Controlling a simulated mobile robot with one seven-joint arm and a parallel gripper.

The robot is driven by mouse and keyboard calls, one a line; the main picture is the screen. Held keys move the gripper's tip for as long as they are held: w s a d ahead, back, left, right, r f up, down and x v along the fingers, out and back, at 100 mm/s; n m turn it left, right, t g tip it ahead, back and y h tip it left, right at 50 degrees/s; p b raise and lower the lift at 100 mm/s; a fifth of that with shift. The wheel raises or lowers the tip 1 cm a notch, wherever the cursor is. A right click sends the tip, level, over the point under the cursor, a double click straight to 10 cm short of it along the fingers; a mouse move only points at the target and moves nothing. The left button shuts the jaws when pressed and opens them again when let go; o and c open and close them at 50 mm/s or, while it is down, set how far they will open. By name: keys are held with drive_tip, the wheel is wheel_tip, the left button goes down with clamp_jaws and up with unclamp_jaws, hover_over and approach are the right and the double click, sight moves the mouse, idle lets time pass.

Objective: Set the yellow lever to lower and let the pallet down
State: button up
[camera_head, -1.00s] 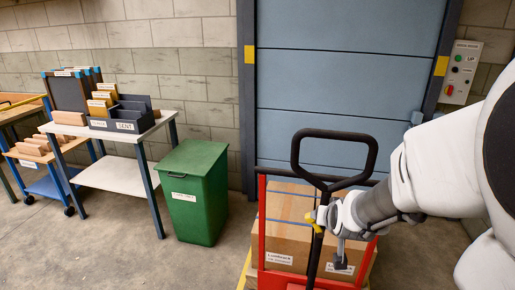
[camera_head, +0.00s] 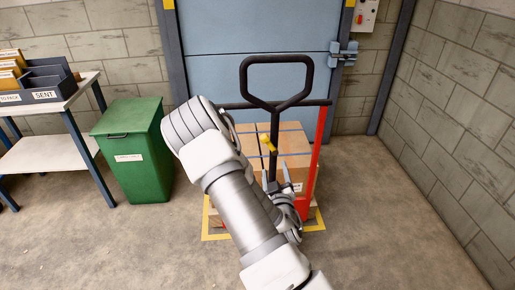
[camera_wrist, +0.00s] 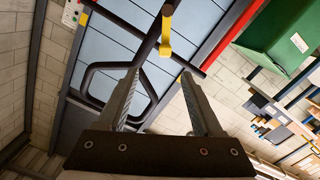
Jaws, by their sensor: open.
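The yellow lever (camera_head: 267,143) sits on the black shaft of the pallet truck, below its looped handle (camera_head: 277,59). In the wrist view the lever (camera_wrist: 165,36) is just beyond my fingertips, roughly in line with the gap between them. My gripper (camera_head: 274,174) is open and empty, just below the lever, fingers pointing up; the wrist view shows the spread fingers (camera_wrist: 160,77) apart from the lever. Cardboard boxes (camera_head: 296,143) stand behind the truck's red frame (camera_head: 320,150). The pallet under them is mostly hidden, and its height is unclear.
A yellow floor marking (camera_head: 213,238) borders the load. A green bin (camera_head: 135,148) stands to the left, beside a table (camera_head: 45,152) with trays. A blue shutter door (camera_head: 215,60) is behind. The floor at the right is clear.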

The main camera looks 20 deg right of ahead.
sight(265, 140)
drive_tip(key=shift+n+t+y, duration=0.3)
drive_tip(key=shift+n+t, duration=0.2)
drive_tip(key=shift+n, duration=0.1)
drive_tip(key=x, duration=1.6)
drive_tip(key=shift+w+a+f+p, duration=0.2)
drive_tip(key=shift+a+f+p, duration=0.1)
drive_tip(key=shift+a+p, duration=0.05)
clamp_jaws()
idle(0.4)
